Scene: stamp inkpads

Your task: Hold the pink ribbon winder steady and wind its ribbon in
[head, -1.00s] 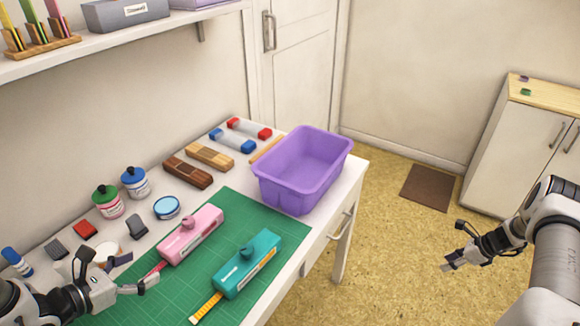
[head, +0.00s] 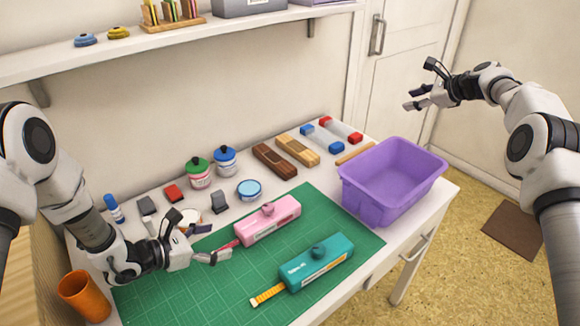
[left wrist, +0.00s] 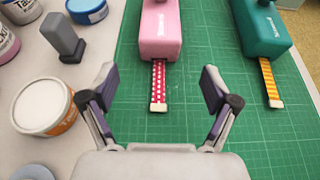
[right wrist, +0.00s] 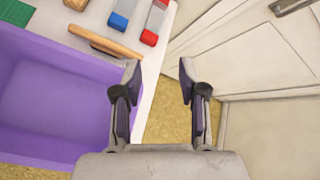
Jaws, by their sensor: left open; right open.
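The pink ribbon winder (head: 268,220) lies on the green cutting mat (head: 190,285), with a knob on its top. In the left wrist view the winder (left wrist: 162,30) has a dark pink ribbon with white dots (left wrist: 159,85) sticking out of its near end, with a pale end tab. My left gripper (head: 205,246) is open and low over the mat, its fingers either side of the line of the ribbon, not touching it. My right gripper (head: 412,97) is open, empty and raised high, above and beyond the purple bin (head: 395,200).
A teal winder (head: 317,262) with a yellow striped ribbon lies right of the pink one. Ink jars, stamps, a tin (head: 249,190) and brown blocks (head: 275,160) line the table's back. An orange cup (head: 84,295) stands at the near left. A shelf runs along the wall.

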